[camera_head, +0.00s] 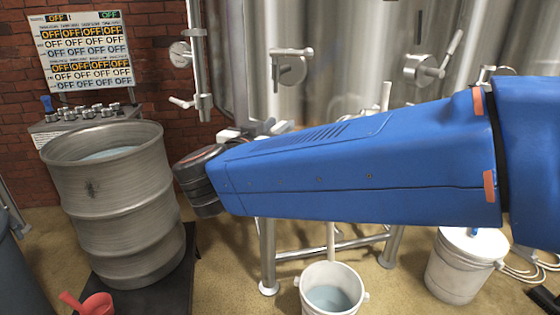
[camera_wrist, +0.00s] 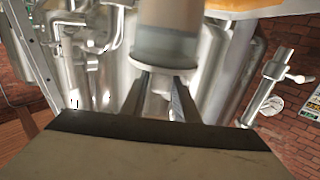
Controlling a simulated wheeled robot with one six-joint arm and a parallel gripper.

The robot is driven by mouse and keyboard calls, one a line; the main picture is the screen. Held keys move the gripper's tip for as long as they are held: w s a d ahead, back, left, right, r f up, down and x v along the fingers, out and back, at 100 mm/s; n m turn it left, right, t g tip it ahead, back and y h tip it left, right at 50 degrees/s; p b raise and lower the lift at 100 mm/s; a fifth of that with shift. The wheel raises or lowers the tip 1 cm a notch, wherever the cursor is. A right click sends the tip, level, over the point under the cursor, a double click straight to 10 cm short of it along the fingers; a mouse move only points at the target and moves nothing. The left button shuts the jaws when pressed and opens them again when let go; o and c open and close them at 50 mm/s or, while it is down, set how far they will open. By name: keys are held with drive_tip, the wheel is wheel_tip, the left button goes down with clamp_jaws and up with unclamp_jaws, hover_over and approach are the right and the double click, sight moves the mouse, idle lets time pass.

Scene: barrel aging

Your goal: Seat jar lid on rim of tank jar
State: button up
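My gripper (camera_wrist: 163,76) shows in the wrist view, with two dark fingers standing a little apart. A pale round piece (camera_wrist: 160,84), which looks like the jar lid, sits between the fingertips, and the fingers appear closed on its narrow part. Just beyond it is a translucent cylinder (camera_wrist: 170,38), brownish above and greyish below, which looks like the tank jar. I cannot tell whether the lid touches its rim. In the head view my blue arm and dark wrist hide the jar, the lid and the fingers.
An open metal barrel (camera_head: 115,200) holding liquid stands left, beside a red scoop (camera_head: 90,304). Steel tanks (camera_head: 340,70) with valves rise behind my arm. A white bucket (camera_head: 330,290) of liquid and a lidded white bucket (camera_head: 460,270) stand on the floor. A switch panel (camera_head: 85,50) hangs on the brick wall.

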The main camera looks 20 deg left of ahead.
drive_tip(key=shift+s, duration=1.1)
drive_tip(key=shift+o, duration=0.2)
drive_tip(key=o, duration=0.5)
drive_tip(key=c, duration=0.5)
drive_tip(key=shift+c, duration=0.2)
drive_tip(key=s, duration=0.9)
drive_tip(key=shift+a, duration=0.4)
drive_tip(key=shift+w, duration=0.1)
